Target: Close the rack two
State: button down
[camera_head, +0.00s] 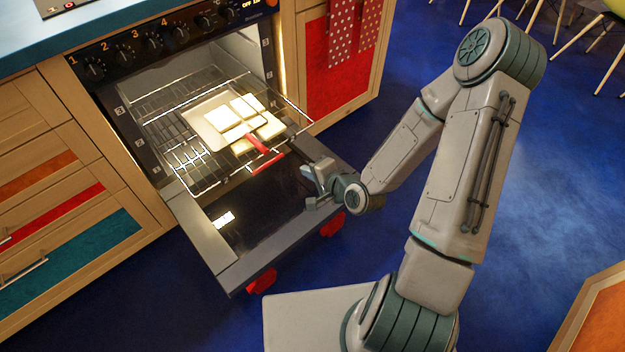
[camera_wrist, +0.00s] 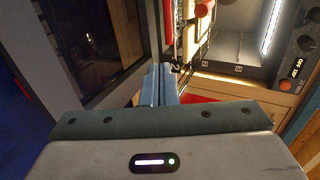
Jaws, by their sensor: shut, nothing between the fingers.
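The oven (camera_head: 118,92) stands with its door (camera_head: 250,240) folded down and open. A wire rack (camera_head: 182,158) is pulled partly out over the door. On it sits a white tray (camera_head: 203,128) with several pale slabs and a red handle (camera_head: 262,148) pointing outward. My gripper (camera_head: 314,172) is at the right side of the opening, above the door, near the front right of the rack.
The open door juts out low, with red handle mounts (camera_head: 262,280) at its front edge. Wooden drawers (camera_head: 60,200) flank the left; a red-panelled cabinet (camera_head: 340,60) with hanging towels flanks the right. The blue floor (camera_head: 555,150) is free; chairs stand at the far right.

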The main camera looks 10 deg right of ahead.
jog(key=r+b+x, duration=0.1)
jog(key=b+x, duration=0.2)
jog(key=x, duration=0.6)
jog(key=shift+w+a, duration=0.3)
jog(key=shift+w, duration=0.1)
jog(key=shift+w+f, duration=0.1)
jog(key=shift+f, duration=0.05)
